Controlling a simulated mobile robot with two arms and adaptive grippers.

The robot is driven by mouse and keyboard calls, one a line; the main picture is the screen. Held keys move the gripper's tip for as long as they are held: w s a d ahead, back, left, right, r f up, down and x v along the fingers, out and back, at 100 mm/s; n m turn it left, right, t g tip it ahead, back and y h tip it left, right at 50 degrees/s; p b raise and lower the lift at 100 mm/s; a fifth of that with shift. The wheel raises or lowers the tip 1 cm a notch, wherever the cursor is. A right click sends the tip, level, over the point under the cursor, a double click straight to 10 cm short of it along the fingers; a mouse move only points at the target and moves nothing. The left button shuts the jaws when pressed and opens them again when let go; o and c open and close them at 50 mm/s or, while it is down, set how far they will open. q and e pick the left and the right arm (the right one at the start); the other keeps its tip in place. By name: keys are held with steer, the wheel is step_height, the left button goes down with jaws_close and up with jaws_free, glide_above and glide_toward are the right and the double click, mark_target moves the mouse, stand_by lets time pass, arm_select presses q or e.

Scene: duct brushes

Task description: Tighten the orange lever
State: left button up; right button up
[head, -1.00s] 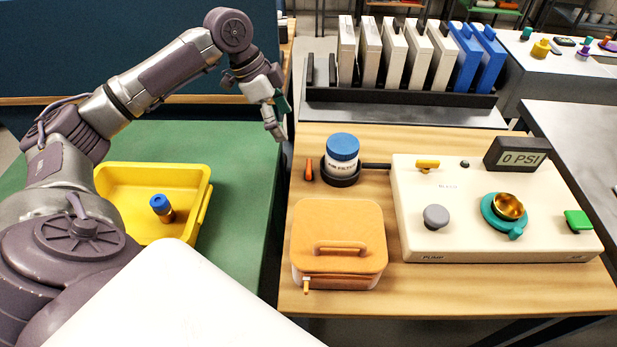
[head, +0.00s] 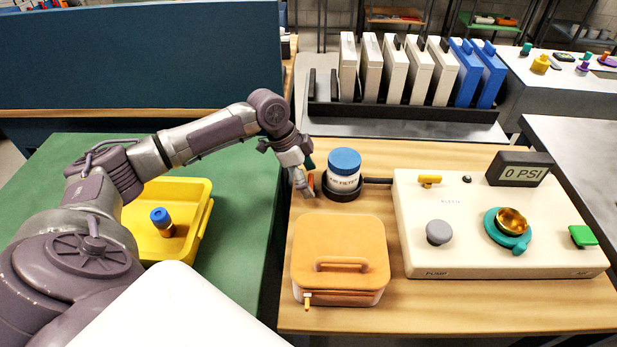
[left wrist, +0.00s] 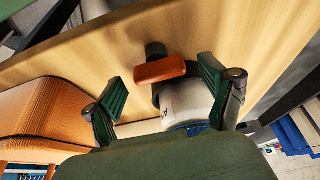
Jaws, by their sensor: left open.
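The orange lever (left wrist: 158,72) shows in the left wrist view between my open fingers, on a dark mount beside the air filter. In the head view the lever (head: 311,181) is mostly hidden behind my left gripper (head: 305,181). The left gripper is open and empty, with its green-padded fingers on either side of the lever in the wrist view; I cannot tell if they touch it. The air filter (head: 344,174) is a white can with a blue lid in a black holder, just right of the gripper. My right gripper is out of view.
An orange lidded box (head: 340,250) stands in front of the filter. A cream pump panel (head: 465,240) with a 0 PSI display (head: 522,170) is to the right. A black rack (head: 400,111) stands behind. A yellow bin (head: 190,190) sits on the green table at left.

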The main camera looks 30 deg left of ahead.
arm_select(q)
steer(key=shift+f, duration=0.1)
